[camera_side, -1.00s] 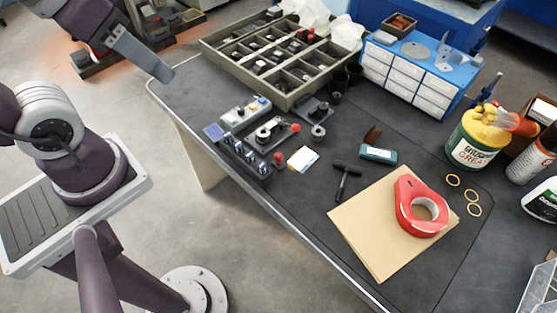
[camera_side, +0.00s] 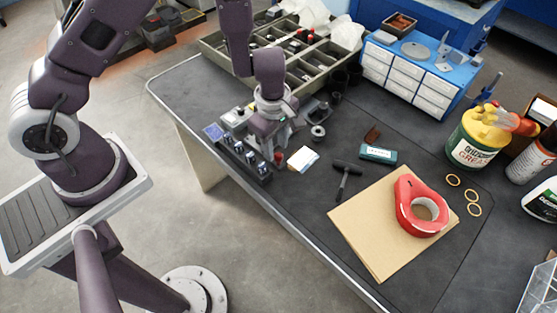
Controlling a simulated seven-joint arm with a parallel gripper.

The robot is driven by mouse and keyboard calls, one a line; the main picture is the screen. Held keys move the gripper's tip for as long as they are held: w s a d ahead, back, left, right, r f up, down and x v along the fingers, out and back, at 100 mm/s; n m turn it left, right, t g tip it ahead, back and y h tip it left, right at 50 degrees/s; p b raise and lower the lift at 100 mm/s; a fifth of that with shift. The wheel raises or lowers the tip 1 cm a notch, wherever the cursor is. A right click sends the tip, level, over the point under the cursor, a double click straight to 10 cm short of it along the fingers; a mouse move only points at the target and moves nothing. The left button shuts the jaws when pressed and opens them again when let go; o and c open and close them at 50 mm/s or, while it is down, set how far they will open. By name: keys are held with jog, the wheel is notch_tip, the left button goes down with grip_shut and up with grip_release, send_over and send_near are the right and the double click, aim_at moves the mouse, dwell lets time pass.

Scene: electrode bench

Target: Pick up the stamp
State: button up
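I cannot tell for sure which thing is the stamp. A small dark brown piece (camera_side: 373,134) lies on the bench behind a teal box with a pale label (camera_side: 378,154); it is too small to make out well. My gripper (camera_side: 272,146) points down over the small devices at the left of the bench, well to the left of the brown piece. Its fingers are hard to make out against the devices, so their opening is unclear. My wrist hides part of the devices below and behind it.
A row of small metal parts (camera_side: 246,158), a red knob (camera_side: 279,157) and a white-yellow pad (camera_side: 303,159) are close to my gripper. A black T-handle (camera_side: 345,174), a red tape dispenser (camera_side: 407,191) and brown sheets (camera_side: 370,240) lie right. A divided tray (camera_side: 330,73) stands behind.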

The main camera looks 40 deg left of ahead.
aim_at(278, 155)
jog(key=f, duration=0.4)
jog(key=shift+d+f, duration=0.35)
jog(key=shift+f, duration=0.05)
jog(key=shift+w, duration=0.1)
grip_shut()
jog(key=shift+r, duration=0.1)
notch_tip(278, 155, up, 10)
